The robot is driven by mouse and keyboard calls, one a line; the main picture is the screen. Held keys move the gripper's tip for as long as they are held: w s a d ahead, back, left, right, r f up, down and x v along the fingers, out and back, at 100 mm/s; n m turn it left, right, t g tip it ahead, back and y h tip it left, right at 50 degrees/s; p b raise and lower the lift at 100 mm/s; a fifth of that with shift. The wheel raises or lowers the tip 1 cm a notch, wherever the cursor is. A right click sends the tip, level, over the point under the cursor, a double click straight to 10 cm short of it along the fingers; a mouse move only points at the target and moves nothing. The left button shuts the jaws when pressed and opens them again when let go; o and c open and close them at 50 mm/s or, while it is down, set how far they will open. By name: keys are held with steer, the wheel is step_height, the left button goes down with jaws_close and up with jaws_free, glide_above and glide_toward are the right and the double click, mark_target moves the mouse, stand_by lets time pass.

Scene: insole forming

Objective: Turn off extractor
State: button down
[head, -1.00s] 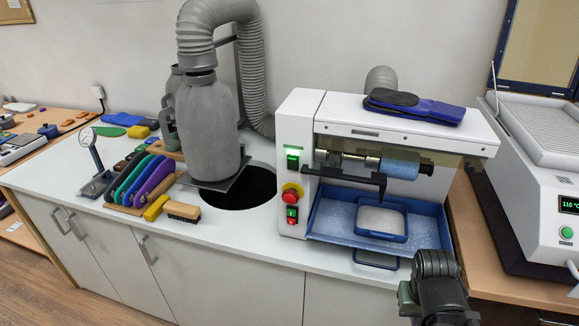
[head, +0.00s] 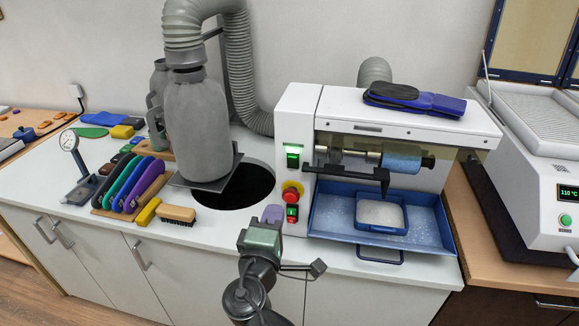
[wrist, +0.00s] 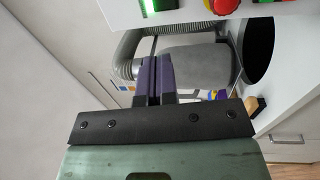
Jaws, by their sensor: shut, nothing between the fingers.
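The white machine (head: 400,112) has a front panel on its left side. The panel carries a lit green switch (head: 293,157), a red mushroom button on a yellow base (head: 291,192) and a lower switch with red and green parts (head: 292,213). In the wrist view the lit green switch (wrist: 147,8) and the red button (wrist: 225,5) show at the top edge. My gripper (head: 272,213), with purple fingertips, is shut and empty, just left of the lower switch; any contact is unclear.
A round dark hole (head: 245,188) opens in the white worktop (head: 55,192) beside the panel. A wooden brush (head: 178,213) and a rack of coloured insoles (head: 128,188) lie to the left. A blue tray (head: 330,212) juts from the machine's front.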

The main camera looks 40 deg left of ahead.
mark_target(291, 160)
steer(key=shift+w, duration=0.1)
steer(key=p+x, duration=0.1)
steer(key=x, duration=1.3)
steer(key=shift+p, duration=0.35)
steer(key=shift+d, duration=0.1)
